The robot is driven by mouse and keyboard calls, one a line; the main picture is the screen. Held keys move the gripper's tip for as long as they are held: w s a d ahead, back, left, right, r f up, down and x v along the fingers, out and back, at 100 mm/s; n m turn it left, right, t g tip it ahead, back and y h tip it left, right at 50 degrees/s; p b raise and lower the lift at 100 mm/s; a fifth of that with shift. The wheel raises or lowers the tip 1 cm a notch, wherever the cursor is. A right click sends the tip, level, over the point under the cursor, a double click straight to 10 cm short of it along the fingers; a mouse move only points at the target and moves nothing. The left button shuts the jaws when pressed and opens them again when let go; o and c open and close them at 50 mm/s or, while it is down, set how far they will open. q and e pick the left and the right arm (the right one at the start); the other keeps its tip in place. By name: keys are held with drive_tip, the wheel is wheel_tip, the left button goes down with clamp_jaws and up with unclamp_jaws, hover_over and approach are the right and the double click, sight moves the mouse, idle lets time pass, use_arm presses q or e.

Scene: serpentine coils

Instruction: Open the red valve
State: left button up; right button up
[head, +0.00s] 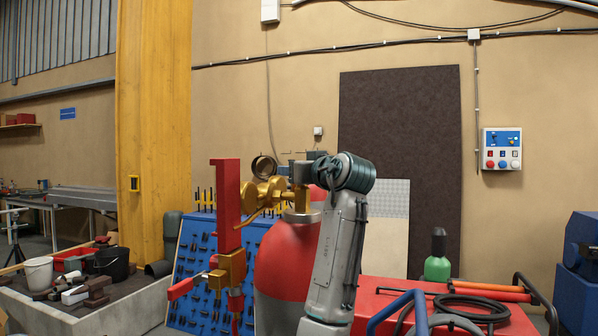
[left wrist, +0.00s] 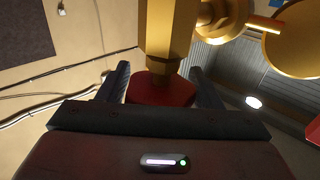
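In the left wrist view the red valve (left wrist: 160,88) is a red knob under a hexagonal brass fitting (left wrist: 168,35). My left gripper (left wrist: 161,72) has one dark finger on each side of the knob. Little or no gap shows, and I cannot tell whether the fingers press on it. In the head view a grey arm of mine reaches up to the brass fittings (head: 265,190) on top of a red tank (head: 287,258). The red knob cannot be made out there. My right gripper is not in view.
A round gauge (head: 264,167) stands beside the brass fittings. A tall red clamp-like bar (head: 227,205) rises left of the tank. A blue pegboard (head: 193,270) stands behind it.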

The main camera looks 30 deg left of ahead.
use_arm(q)
drive_tip(key=shift+o, duration=1.1)
drive_tip(key=shift+d+f, duration=0.1)
drive_tip(key=shift+d, duration=0.1)
drive_tip(key=b+v, duration=0.4)
drive_tip(key=v, duration=0.6)
drive_tip(key=shift+s+d+b, duration=0.15)
drive_tip(key=shift+s+b, duration=0.05)
drive_tip(key=shift+b, duration=0.1)
